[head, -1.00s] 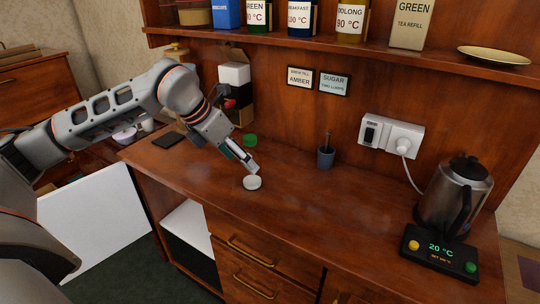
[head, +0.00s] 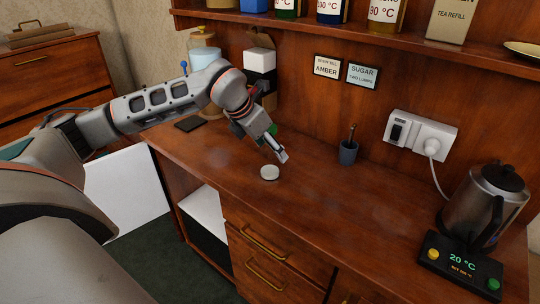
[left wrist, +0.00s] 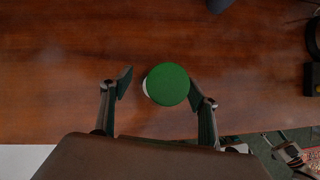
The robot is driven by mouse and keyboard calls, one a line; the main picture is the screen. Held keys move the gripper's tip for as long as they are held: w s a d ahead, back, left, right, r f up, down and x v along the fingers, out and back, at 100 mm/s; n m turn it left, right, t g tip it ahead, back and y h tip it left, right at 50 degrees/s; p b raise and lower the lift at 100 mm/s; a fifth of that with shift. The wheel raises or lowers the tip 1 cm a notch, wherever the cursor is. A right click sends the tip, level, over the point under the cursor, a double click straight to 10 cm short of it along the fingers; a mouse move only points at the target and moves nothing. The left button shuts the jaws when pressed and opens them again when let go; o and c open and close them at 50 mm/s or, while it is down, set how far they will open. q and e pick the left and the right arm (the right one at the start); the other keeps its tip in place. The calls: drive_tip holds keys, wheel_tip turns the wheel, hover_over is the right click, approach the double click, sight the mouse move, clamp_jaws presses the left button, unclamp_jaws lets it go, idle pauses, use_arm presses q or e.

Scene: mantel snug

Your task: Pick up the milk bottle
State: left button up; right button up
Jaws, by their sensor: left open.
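The milk bottle seems to be clear: its green cap (head: 273,130) and a white disc at its base (head: 269,173) show on the wooden counter, while its walls are hard to see. My left gripper (head: 279,154) is open at the bottle, overlapping it between cap and base and partly hiding the cap. In the left wrist view the green cap (left wrist: 168,84) is seen from above, between the two open fingers of the left gripper (left wrist: 159,89) and closer to the right finger. I cannot tell whether a finger touches.
A dark cup (head: 348,152) stands to the right of the bottle. A kettle (head: 484,205) on a lit base is at the far right. A white and black carton (head: 260,66) stands behind the arm. A shelf (head: 400,45) overhangs the back. The counter's front middle is clear.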

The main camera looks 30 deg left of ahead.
use_arm(q)
drive_tip(key=shift+f, duration=0.1)
drive_tip(key=c, duration=1.4)
drive_tip(key=shift+w, duration=0.1)
drive_tip(key=shift+c, duration=0.9)
